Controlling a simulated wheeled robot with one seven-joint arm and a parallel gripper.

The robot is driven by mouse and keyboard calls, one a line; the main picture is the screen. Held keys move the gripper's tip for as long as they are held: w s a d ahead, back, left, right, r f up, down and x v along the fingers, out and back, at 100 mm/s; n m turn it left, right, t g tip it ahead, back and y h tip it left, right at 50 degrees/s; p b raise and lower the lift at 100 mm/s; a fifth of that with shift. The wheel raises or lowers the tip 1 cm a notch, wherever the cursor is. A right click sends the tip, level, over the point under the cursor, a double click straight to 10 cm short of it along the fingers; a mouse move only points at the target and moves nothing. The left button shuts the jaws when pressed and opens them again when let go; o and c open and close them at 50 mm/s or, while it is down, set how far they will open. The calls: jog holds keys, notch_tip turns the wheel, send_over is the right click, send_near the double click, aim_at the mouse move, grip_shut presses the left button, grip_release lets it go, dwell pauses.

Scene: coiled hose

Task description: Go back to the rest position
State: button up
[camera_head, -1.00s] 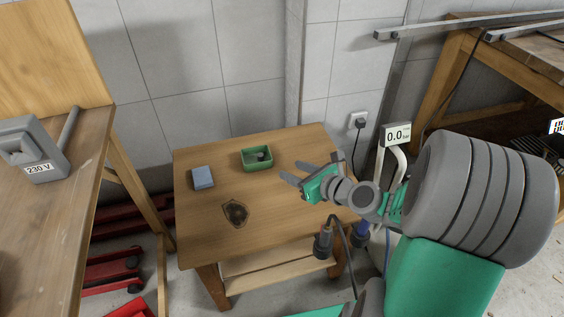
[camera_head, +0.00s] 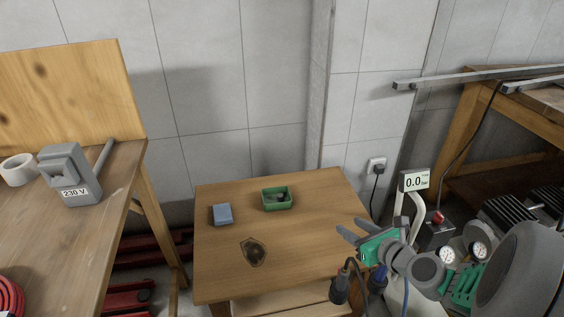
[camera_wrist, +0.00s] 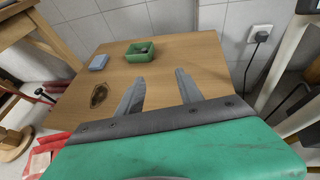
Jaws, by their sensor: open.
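My gripper (camera_head: 352,238) is at the right edge of the small wooden table (camera_head: 310,215) in the head view. Its two grey fingers are apart with nothing between them. In the wrist view my gripper (camera_wrist: 158,88) points over the tabletop (camera_wrist: 170,60), its fingers spread and empty. My arm reaches in from the lower right of the head view.
On the small table are a green box (camera_head: 277,204) with something dark inside, a blue block (camera_head: 222,214) and a dark stain (camera_head: 253,251). A workbench (camera_head: 95,225) with a 230 V device (camera_head: 70,178) stands left. A 0.0 display (camera_head: 414,181) and gauges stand right.

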jog(key=s+r+n+g+h+p, duration=0.2)
jog(key=s+r+n+p, duration=0.3)
jog(key=r+n+p, duration=0.3)
jog(key=s+r+n+g+h+p, duration=0.2)
jog(key=s+r+n+p, duration=0.3)
jog(key=r+n+p, duration=0.4)
jog(key=s+r+n+g+h+p, duration=0.2)
jog(key=s+r+n+g+p, duration=0.2)
jog(key=r+n, duration=0.8)
jog(key=s+n+p, duration=0.1)
jog(key=s+p, duration=0.1)
jog(key=p, duration=0.2)
jog(key=shift+a+g, duration=0.2)
jog(key=shift+g, duration=0.1)
